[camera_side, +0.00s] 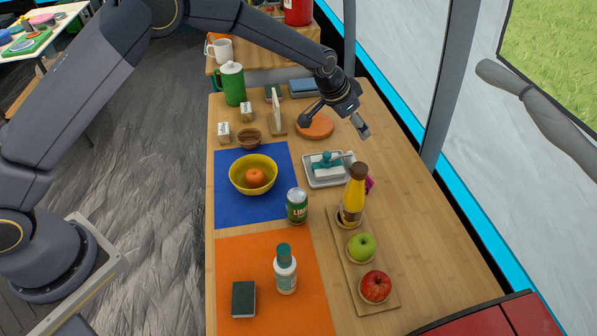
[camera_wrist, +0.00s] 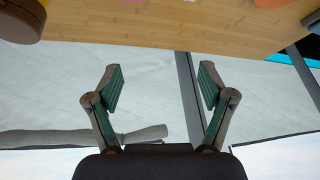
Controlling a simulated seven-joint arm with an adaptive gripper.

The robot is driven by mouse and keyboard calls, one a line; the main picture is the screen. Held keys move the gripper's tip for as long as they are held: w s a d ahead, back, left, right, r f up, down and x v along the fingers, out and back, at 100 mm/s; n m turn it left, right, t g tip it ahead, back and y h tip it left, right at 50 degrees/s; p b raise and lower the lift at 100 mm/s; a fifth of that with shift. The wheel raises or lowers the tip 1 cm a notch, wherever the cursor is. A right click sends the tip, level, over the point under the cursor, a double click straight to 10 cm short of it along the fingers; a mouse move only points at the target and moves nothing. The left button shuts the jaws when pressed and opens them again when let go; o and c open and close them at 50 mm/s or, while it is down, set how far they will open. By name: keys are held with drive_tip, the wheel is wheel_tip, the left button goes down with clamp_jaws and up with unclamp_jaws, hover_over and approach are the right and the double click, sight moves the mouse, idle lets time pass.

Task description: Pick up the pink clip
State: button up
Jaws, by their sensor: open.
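A small magenta-pink thing, likely the pink clip (camera_side: 369,184), lies on the table just right of the yellow bottle (camera_side: 353,198) in the side view. The bottle hides part of it, so its shape is unclear. A sliver of pink shows at the top edge of the wrist view. My gripper (camera_side: 362,128) is in the air over the far right part of the table, beyond the pink thing in the side view. In the wrist view my gripper (camera_wrist: 160,88) has its two fingers wide apart with nothing between them.
A white tray (camera_side: 307,175) with a teal-handled item sits left of the pink thing. A wooden board (camera_side: 376,272) holds the bottle, a green apple (camera_side: 361,247) and a red apple (camera_side: 376,286). A can (camera_side: 297,207) stands nearby. The table's right side is clear.

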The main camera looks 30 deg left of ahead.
drive_tip(key=shift+g, duration=0.8)
drive_tip(key=d+f, duration=0.1)
drive_tip(key=f, duration=0.4)
drive_tip(key=s+d+f, duration=0.1)
drive_tip(key=f, duration=0.3)
drive_tip(key=d+f, duration=0.1)
drive_tip(key=f, duration=0.4)
drive_tip(key=shift+s+f, duration=0.25)
drive_tip(key=shift+f, duration=0.05)
drive_tip(key=shift+w+x, duration=0.15)
drive_tip(key=shift+x, duration=1.35)
drive_tip(key=shift+w+x, duration=0.15)
drive_tip(key=shift+x, duration=1.35)
drive_tip(key=shift+d+r, duration=0.15)
drive_tip(key=shift+d, duration=0.05)
drive_tip(key=c, duration=0.9)
drive_tip(key=shift+o, duration=0.2)
